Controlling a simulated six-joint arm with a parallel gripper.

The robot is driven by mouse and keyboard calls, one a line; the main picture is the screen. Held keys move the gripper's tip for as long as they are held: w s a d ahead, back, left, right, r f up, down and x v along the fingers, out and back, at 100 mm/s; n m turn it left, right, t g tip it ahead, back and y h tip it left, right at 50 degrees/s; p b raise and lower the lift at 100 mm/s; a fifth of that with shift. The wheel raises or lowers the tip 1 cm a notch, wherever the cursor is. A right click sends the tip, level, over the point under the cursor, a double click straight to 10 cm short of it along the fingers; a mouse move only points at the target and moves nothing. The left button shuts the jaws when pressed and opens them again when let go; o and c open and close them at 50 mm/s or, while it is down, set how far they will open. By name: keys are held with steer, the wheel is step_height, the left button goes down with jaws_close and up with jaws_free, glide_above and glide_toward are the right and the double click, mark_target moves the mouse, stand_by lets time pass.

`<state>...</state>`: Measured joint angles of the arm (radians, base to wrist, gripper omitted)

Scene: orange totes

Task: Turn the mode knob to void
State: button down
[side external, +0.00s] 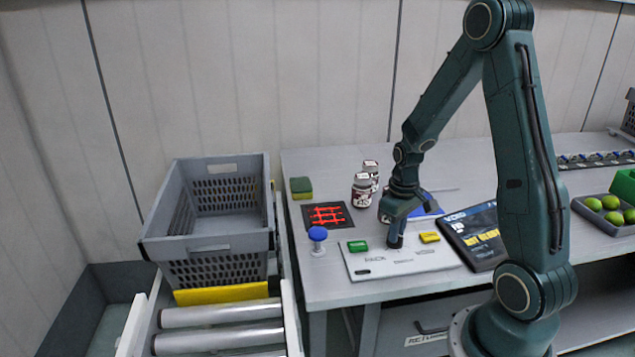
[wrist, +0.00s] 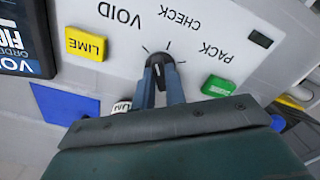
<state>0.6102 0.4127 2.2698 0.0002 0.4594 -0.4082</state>
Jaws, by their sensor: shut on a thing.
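The white control panel (side external: 365,267) lies on the table in the side view and fills much of the wrist view (wrist: 215,25). Its black mode knob (wrist: 168,60) has tick marks around it and the labels PACK, CHECK and VOID, upside down in the wrist view. My gripper (wrist: 160,82) is shut on the knob, one blue-grey finger on each side. In the side view my gripper (side external: 396,241) points down onto the panel and hides the knob. The knob's pale pointer line points roughly toward the ticks; I cannot tell exactly which label it meets.
A green button (side external: 357,246) and a yellow LIME button (side external: 429,237) flank the knob. A blue-topped stamp (side external: 318,240) is left. Two bottles (side external: 362,190) stand behind. A grey crate (side external: 207,246) sits on rollers.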

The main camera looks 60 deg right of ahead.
steer(key=n, duration=0.5)
steer(key=shift+n, duration=0.3)
stand_by(0.4)
steer(key=c, duration=1.4)
jaws_free()
steer(key=shift+c, duration=0.2)
step_height(320, 180, up, 14)
